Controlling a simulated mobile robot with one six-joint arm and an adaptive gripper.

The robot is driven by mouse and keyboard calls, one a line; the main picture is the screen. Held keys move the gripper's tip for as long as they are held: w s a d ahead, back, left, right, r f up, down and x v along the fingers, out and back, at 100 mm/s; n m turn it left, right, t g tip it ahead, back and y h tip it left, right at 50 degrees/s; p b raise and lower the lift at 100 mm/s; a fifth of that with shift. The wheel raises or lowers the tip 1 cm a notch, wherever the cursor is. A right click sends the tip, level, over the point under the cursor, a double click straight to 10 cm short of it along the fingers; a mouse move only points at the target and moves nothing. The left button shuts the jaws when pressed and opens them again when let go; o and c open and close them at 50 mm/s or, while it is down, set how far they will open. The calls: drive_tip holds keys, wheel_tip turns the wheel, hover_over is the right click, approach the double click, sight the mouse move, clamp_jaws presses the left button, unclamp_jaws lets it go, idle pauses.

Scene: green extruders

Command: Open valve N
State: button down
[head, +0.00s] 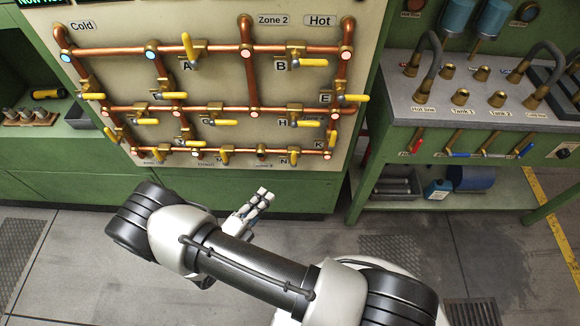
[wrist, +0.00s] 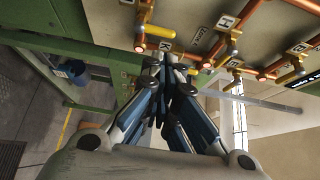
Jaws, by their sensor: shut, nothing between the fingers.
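Valve N (head: 293,155) is on the bottom copper pipe of the upright panel, toward its lower right in the head view. Its small yellow handle stands roughly upright beside the N label. My gripper (head: 264,194) is shut and empty, below and in front of the panel's bottom edge, apart from the valve. In the wrist view the shut fingertips (wrist: 168,62) point toward the panel's lower pipes, close in the picture to the K label (wrist: 165,46). I cannot tell for sure which handle there is valve N's.
The copper pipe panel (head: 225,80) carries several other yellow-handled valves close around. A green bench (head: 480,95) with taps and hoses stands at the right, with a blue container (head: 437,188) on its low shelf. Grey floor (head: 80,270) lies open in front.

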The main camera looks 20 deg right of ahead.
sight(294, 158)
drive_tip(key=b+x, duration=0.2)
drive_tip(key=x, duration=1.1)
drive_tip(key=shift+w+d+b, duration=0.15)
drive_tip(key=shift+d+b, duration=0.05)
drive_tip(key=shift+b, duration=0.1)
drive_tip(key=shift+a, duration=0.1)
